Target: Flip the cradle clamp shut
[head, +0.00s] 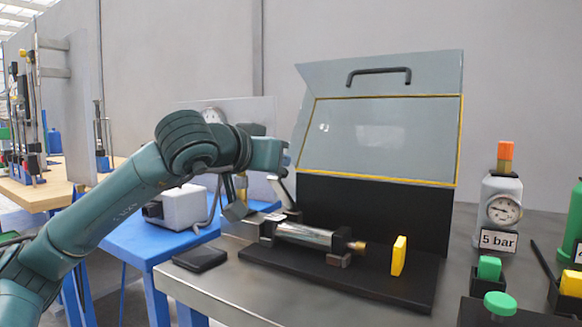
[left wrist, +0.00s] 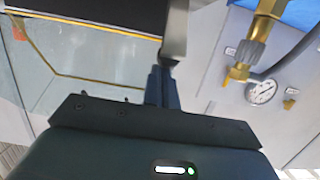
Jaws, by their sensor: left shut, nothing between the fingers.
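The cradle (head: 268,232) stands on a black base plate, with a silver cylinder (head: 303,235) lying across its dark blocks. A pale grey bar, which looks like the cradle clamp (head: 283,191), stands raised and tilted at the cradle's left end. In the left wrist view a grey metal bar, apparently this clamp (left wrist: 175,32), is right beside the fingertips. My left gripper (head: 286,160) is just above the clamp; its fingers (left wrist: 160,85) are shut and empty. I cannot tell whether they touch the bar. My right gripper is not in view.
A clear shield with a black handle (head: 379,71) stands open behind the cradle. A yellow plate (head: 399,255) stands upright on the base plate (head: 380,290). A gauge bottle marked 5 bar (head: 501,205) and coloured blocks are at right. A black pad (head: 200,258) lies front left.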

